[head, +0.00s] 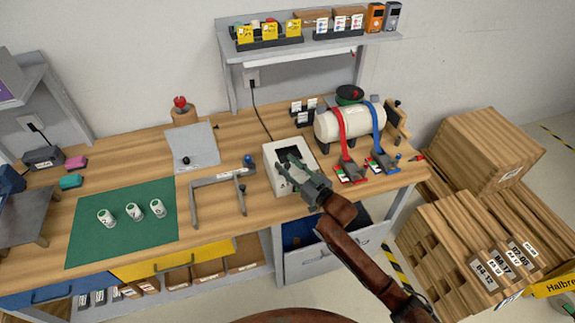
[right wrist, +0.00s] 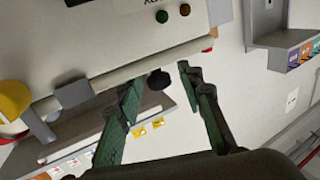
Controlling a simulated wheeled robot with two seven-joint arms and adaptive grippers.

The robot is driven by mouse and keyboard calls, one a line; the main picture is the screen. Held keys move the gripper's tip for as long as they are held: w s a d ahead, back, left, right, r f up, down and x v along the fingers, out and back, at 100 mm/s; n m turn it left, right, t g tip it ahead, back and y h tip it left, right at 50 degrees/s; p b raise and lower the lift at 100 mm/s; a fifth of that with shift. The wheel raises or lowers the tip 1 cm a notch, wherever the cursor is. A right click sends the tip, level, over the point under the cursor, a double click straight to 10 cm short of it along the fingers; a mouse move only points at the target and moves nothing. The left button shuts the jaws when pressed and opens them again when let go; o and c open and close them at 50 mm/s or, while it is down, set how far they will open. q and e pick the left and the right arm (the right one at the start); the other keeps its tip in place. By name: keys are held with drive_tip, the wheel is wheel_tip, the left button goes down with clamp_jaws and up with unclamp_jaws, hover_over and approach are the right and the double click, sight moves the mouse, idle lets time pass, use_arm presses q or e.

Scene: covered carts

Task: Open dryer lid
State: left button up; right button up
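A white box-shaped unit (head: 272,158), which I take to be the dryer, stands on the wooden bench in the head view. My right gripper (head: 288,165) is over it and hides part of its top. In the right wrist view, a pale panel (right wrist: 120,35) carries a green and a reddish button, with a bar along its edge. A small black knob (right wrist: 158,80) shows between my fingertips in that picture. The fingers are apart with nothing held. I cannot tell whether they touch the unit. The lid looks shut. My left gripper is not in view.
A grey bracket (head: 193,200) stands left of the white unit. A white tank (head: 350,124) with red and blue straps is to its right. A green mat (head: 110,235) with several white containers lies further left. Wooden crates (head: 470,250) stand beside the bench at right.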

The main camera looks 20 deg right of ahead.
drive_tip(key=shift+c, duration=0.4)
clamp_jaws()
